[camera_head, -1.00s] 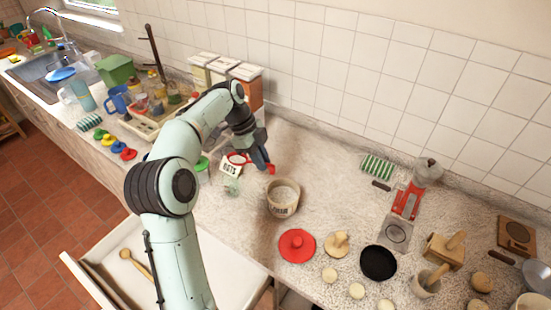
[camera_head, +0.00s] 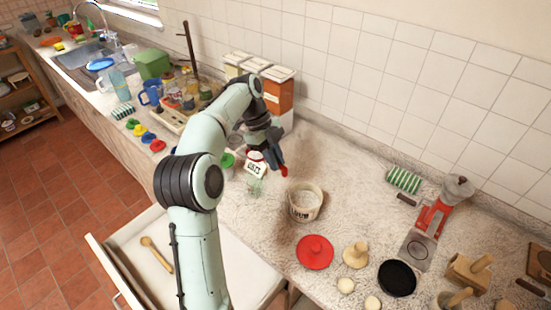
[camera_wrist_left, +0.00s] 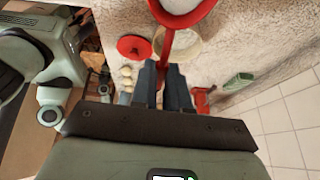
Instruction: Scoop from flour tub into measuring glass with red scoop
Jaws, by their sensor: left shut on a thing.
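My left gripper (camera_head: 276,154) is shut on the handle of the red scoop (camera_head: 284,171), above the counter and up-left of the flour tub. The wrist view shows the left gripper (camera_wrist_left: 175,88) around the red handle, with the scoop bowl (camera_wrist_left: 180,12) cut off by the top edge and white powder inside. The round cream flour tub (camera_head: 304,207) stands open with white flour in it; its rim shows in the wrist view (camera_wrist_left: 194,46). The clear measuring glass (camera_head: 254,188) stands on the counter left of the tub, in front of an OATS label. My right gripper is not in view.
A red lid (camera_head: 315,254) lies in front of the tub. A black disc (camera_head: 397,279), wooden pieces and a red scale-like device (camera_head: 431,217) are at the right. Canisters (camera_head: 278,90) stand by the wall. An open drawer (camera_head: 137,262) holds a wooden spoon.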

